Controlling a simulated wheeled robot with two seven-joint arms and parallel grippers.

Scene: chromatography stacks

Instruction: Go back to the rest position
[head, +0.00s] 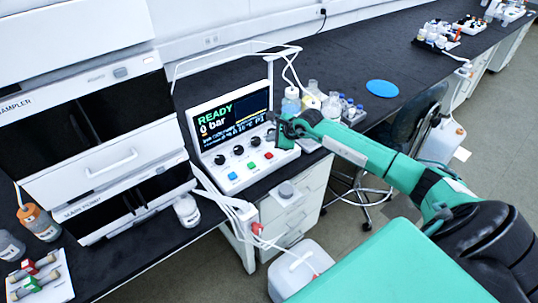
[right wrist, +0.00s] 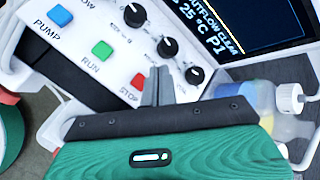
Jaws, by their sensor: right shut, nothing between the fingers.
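My right arm reaches in from the right in the head view. Its gripper (head: 274,130) is at the right edge of the control box (head: 238,178), over the side of its screen (head: 228,115), which reads READY and 0 bar. In the right wrist view the gripper's fingers (right wrist: 157,88) are together and empty, in front of the box's face. The red STOP button (right wrist: 142,76) is just left of the fingertips, and the green RUN button (right wrist: 102,49) and blue PUMP button (right wrist: 60,15) lie farther left. Whether the fingers touch the box cannot be told. My left gripper is not in view.
Bottles (head: 291,103) stand right of the box, close to my right forearm. The tall sampler stack (head: 95,130) is at left. A blue disc (head: 382,88) lies on the dark bench. A stool (head: 405,125) and a white jug (head: 440,140) are beyond my arm.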

